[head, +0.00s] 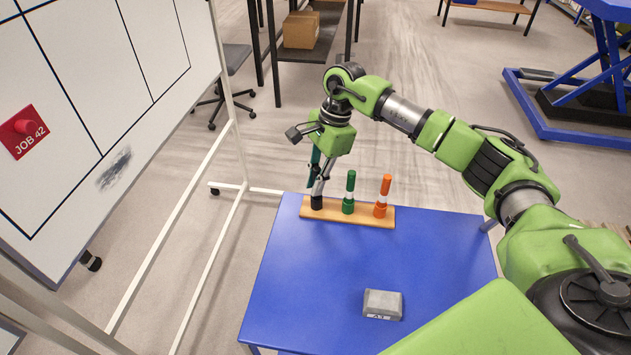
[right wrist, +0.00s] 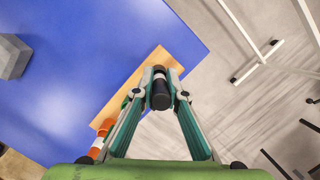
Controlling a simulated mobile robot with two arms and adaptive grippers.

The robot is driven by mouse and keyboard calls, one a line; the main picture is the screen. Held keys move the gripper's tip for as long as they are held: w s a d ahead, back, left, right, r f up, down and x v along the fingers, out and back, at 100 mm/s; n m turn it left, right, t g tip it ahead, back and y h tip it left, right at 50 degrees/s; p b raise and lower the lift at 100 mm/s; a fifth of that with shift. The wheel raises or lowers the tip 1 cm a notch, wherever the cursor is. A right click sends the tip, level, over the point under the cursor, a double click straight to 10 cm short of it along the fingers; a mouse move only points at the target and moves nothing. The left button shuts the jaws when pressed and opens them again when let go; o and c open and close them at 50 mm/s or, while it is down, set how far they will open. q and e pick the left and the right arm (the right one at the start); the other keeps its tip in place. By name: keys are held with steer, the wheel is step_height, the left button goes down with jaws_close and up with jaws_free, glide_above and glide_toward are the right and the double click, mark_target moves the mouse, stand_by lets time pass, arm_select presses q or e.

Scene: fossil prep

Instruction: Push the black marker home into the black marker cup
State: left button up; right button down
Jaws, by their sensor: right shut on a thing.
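The black marker cup (head: 317,202) is at the left end of a wooden rack (head: 362,213) on the blue table. My right gripper (head: 319,186) is directly above this cup, pointing down. In the right wrist view my right gripper (right wrist: 160,95) is shut on the black marker (right wrist: 160,92), with a finger on each side. The marker has a pale band at its far end. It lines up with the cup, but the fingers hide most of it in the head view. I cannot tell how deep it sits. My left gripper is not in view.
A green marker (head: 350,184) and an orange marker (head: 385,186) stand in their cups to the right on the rack. A grey eraser-like block (head: 382,304) lies near the front of the blue table (head: 310,275). A whiteboard (head: 85,60) stands at left.

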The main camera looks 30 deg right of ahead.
mark_target(315, 169)
stand_by(0.7)
steer(key=c, duration=2)
jaws_free()
steer(key=shift+o, duration=0.2)
steer(key=shift+r, duration=0.15)
steer(key=p+v, duration=0.1)
steer(key=v, duration=0.1)
steer(key=a+p+v, duration=0.1)
steer(key=v, duration=0.1)
steer(key=p+v, duration=0.1)
steer(key=v, duration=0.1)
steer(key=shift+a+r+p, duration=0.25)
steer(key=shift+r+p, duration=0.05)
steer(key=shift+r, duration=0.25)
steer(key=shift+f, duration=0.1)
